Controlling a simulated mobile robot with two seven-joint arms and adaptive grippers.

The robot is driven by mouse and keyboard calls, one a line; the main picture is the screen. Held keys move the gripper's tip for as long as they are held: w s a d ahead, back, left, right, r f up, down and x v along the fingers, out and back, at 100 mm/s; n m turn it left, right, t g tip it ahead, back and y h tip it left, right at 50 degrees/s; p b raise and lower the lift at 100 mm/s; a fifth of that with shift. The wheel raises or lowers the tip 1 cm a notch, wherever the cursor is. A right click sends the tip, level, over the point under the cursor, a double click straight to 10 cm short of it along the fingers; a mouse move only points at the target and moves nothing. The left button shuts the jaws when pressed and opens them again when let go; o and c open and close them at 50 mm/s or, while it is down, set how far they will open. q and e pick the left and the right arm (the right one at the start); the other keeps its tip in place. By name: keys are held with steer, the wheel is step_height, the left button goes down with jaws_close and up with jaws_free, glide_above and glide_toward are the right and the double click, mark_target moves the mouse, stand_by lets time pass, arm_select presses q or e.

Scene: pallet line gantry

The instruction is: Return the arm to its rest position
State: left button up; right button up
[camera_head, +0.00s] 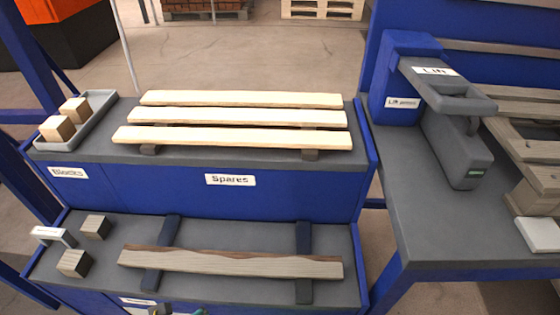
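Neither of my grippers and no clear part of my arms shows in the head view. The rest position itself cannot be seen from here. A blue rack holds three pale boards (240,116) side by side on its upper grey shelf, labelled "Spares". A weathered board (230,264) with a dark, uneven edge lies across two dark supports on the lower shelf (205,232).
A grey tray (91,127) with two wooden blocks stands at upper left. Two more blocks (74,263) sit lower left. At right, a grey tool (452,142) labelled "Lift" sits at a blue holder (401,75) beside a pallet (535,145). A gap separates rack and bench.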

arm_select(q)
step_height(320, 180, down, 16)
steer(key=s+g+p, duration=0.1)
steer(key=s+p, duration=0.1)
steer(key=p, duration=0.4)
steer(key=s+a+f+p, duration=0.1)
steer(key=s+f+p, duration=0.1)
steer(key=s+f, duration=0.2)
steer(key=s+a+f+g+p, duration=0.1)
steer(key=s+f+p, duration=0.2)
steer(key=s, duration=0.7)
steer(key=shift+s+a+f+m, duration=0.15)
steer(key=shift+s+f+m, duration=0.2)
steer(key=shift+f, duration=0.55)
arm_select(e)
steer(key=s+r+g, duration=0.2)
steer(key=s+r, duration=0.7)
steer(key=s, duration=0.2)
steer(key=shift+d+r+g, duration=0.25)
steer(key=shift+d+g, duration=0.05)
